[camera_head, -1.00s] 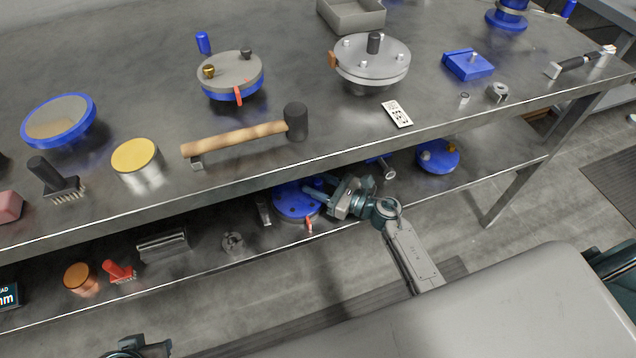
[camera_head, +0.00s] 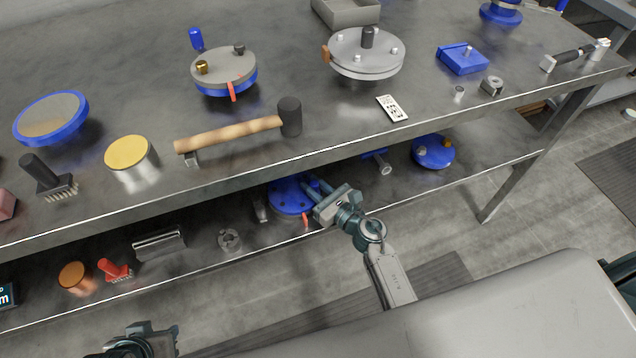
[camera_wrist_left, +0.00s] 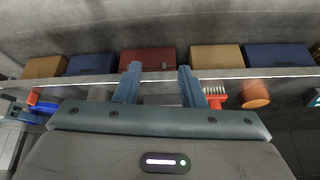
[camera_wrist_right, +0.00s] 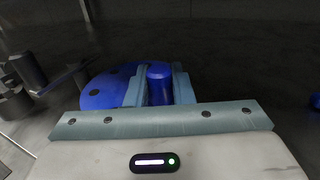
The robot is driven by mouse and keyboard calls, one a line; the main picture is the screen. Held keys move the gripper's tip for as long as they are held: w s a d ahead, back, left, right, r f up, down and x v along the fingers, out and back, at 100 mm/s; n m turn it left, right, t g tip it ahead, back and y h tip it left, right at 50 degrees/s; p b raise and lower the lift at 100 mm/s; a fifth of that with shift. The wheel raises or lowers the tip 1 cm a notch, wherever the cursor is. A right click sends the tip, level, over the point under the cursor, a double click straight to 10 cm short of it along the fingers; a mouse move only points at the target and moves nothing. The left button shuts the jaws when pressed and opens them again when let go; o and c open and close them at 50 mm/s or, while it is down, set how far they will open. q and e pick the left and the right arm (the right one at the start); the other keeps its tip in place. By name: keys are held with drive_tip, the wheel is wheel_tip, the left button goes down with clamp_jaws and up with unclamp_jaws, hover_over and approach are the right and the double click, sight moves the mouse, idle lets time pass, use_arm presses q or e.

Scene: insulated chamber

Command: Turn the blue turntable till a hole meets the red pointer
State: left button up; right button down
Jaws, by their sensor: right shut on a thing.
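The blue turntable (camera_head: 287,192) lies on the lower shelf, partly under the upper shelf's edge. Small dark holes show in its top. The red pointer (camera_head: 306,220) stands at its near rim. My right gripper (camera_head: 317,192) reaches in from the right, over the turntable's right side. In the right wrist view, it is shut on an upright blue post (camera_wrist_right: 159,86), beside the blue disc (camera_wrist_right: 100,82) with a dark hole. The pointer is hidden there. My left gripper (camera_wrist_left: 160,80) is open and empty in front of the shelf, and its wrist shows low in the head view.
The upper shelf (camera_head: 330,142) overhangs the turntable. A grey-topped round device (camera_head: 223,72) with its own red tab and a mallet (camera_head: 230,133) lie above. Another blue disc (camera_head: 433,152) and a metal-ended handle (camera_head: 380,163) lie right on the lower shelf; a grey ring (camera_head: 229,240) lies left.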

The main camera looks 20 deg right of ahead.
use_arm(q)
drive_tip(key=shift+s+f, duration=0.3)
drive_tip(key=shift+s, duration=0.05)
use_arm(e)
drive_tip(key=shift+h, duration=0.3)
drive_tip(key=c, duration=1.3)
unclamp_jaws()
use_arm(q)
drive_tip(key=shift+w+r, duration=0.1)
drive_tip(key=shift+w, duration=0.1)
use_arm(e)
drive_tip(key=shift+s, duration=0.1)
drive_tip(key=shift+s+d, duration=0.15)
drive_tip(key=shift+s, duration=0.15)
drive_tip(key=v, duration=0.4)
drive_tip(key=b+v, duration=0.1)
drive_tip(key=v, duration=0.3)
drive_tip(key=shift+s+d+f, duration=0.25)
drive_tip(key=shift+s, duration=0.1)
use_arm(q)
drive_tip(key=shift+w+d+f+t+h+b, duration=0.3)
drive_tip(key=shift+w+d+f+t+h, duration=0.1)
drive_tip(key=shift+w+d+f+t, duration=0.25)
use_arm(e)
drive_tip(key=shift+s+d+r, duration=0.1)
drive_tip(key=shift+s+d, duration=0.15)
drive_tip(key=shift+s, duration=0.3)
use_arm(q)
drive_tip(key=shift+s, duration=0.1)
